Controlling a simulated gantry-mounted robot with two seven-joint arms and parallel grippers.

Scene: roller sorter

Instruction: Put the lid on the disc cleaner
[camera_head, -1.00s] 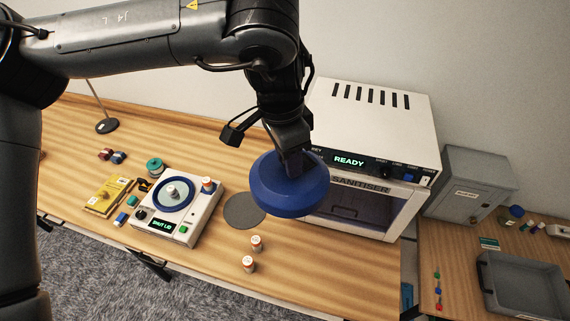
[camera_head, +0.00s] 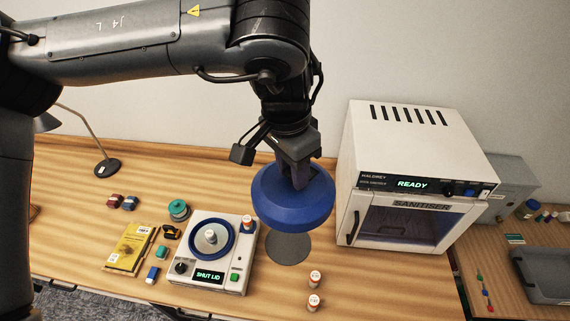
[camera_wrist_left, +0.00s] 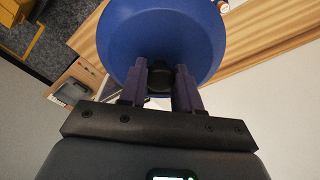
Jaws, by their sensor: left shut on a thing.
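The disc cleaner (camera_head: 182,287) is a white box on the table, with a round blue-rimmed well, a grey spindle and a display reading "SHUT LID". Its top is uncovered. The blue round lid (camera_head: 290,208) is held in the air to the right of the cleaner, above a dark grey round mat (camera_head: 289,248). My left gripper (camera_head: 300,180) is shut on the lid's top knob. In the left wrist view the lid (camera_wrist_left: 160,35) fills the top, and the gripper fingers (camera_wrist_left: 160,80) close on its dark knob. My right gripper is not in view.
A white sanitiser (camera_head: 410,150) reading "READY" stands at the right. Two small orange-and-white bottles (camera_head: 314,290) stand in front of the mat; another bottle (camera_head: 247,223) is at the cleaner's back right corner.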

